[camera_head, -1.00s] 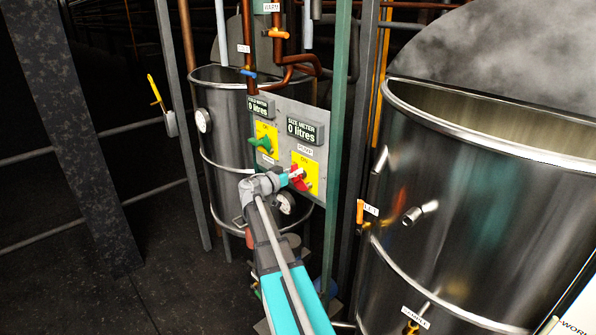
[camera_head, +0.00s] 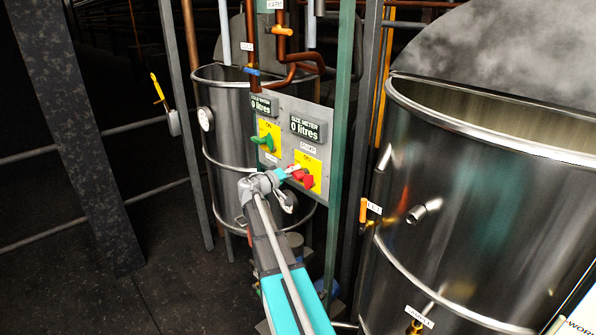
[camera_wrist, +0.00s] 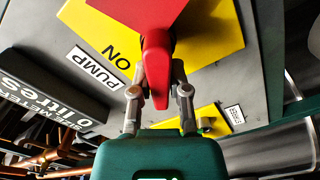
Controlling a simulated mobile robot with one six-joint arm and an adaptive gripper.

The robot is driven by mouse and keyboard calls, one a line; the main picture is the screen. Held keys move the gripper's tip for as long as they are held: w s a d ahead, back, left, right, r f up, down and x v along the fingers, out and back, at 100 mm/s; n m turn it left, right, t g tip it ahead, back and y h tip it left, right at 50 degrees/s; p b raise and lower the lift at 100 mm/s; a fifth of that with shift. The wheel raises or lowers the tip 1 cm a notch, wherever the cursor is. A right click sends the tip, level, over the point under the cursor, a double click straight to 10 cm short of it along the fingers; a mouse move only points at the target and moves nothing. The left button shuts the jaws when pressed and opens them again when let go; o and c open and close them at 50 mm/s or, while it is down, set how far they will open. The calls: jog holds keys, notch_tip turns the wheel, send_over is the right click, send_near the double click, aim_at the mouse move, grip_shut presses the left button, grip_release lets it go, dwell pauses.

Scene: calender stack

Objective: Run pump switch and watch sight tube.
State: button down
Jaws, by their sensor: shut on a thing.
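The red pump switch (camera_head: 307,181) sits on a yellow plate on the grey control panel (camera_head: 322,158), under a PUMP label. My gripper (camera_head: 291,173) reaches it from the lower left. In the wrist view the fingers of my gripper (camera_wrist: 158,93) close on both sides of the lever of the red switch (camera_wrist: 157,58). The lever points toward the gripper, with the word ON to its left. The size meter (camera_head: 307,128) above the switch reads 0 litres. I cannot pick out the sight tube for certain.
A green switch (camera_head: 263,142) is left of the pump switch on the same panel. A large steel vessel (camera_head: 470,215) stands at the right and a smaller one (camera_head: 222,130) behind the panel. A green post (camera_head: 338,170) borders the panel. Dark floor (camera_head: 190,290) lies open at lower left.

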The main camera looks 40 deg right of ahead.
jog(key=n, duration=0.2)
jog(key=f+n, duration=0.1)
jog(key=n, duration=0.1)
jog(key=n+b, duration=0.1)
jog(key=n, duration=0.1)
jog(key=shift+w+a+f, duration=0.15)
jog(key=shift+w+f, duration=0.05)
jog(key=shift+w, duration=0.05)
dwell(0.4)
jog(key=c, duration=0.7)
grip_release()
jog(key=shift+a, duration=0.1)
jog(key=shift+o, duration=0.5)
jog(key=a, duration=1.1)
jog(key=shift+s+a, duration=0.4)
jog(key=shift+s, duration=0.05)
